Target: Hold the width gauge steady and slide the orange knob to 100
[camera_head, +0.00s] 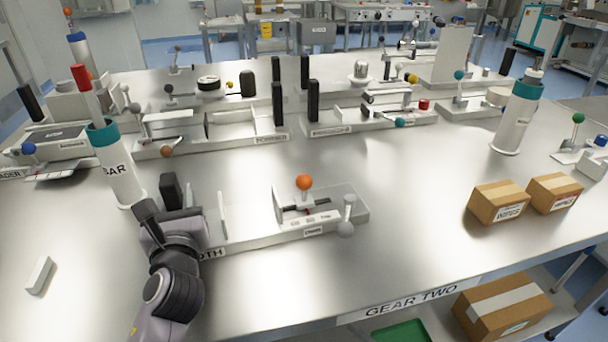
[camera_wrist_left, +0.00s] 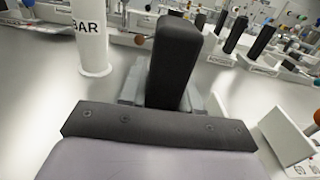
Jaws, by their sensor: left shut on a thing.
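The width gauge (camera_head: 262,240) is a long pale metal fixture near the front of the table, with a partly covered label ending in "DTH". Its orange knob (camera_head: 304,182) stands upright on a slider over a dark slot with a small scale, whose numbers are too small to read. My left gripper (camera_head: 172,208) is at the gauge's left end, shut on an upright black handle (camera_head: 172,187). The black handle (camera_wrist_left: 172,62) also shows in the left wrist view, upright between the fingers. My right gripper is not in view.
A white "BAR" cylinder (camera_head: 118,172) stands close behind left of my left gripper. Several similar fixtures line the back. Two cardboard boxes (camera_head: 497,203) (camera_head: 554,192) sit at the right. A small white block (camera_head: 39,275) lies front left.

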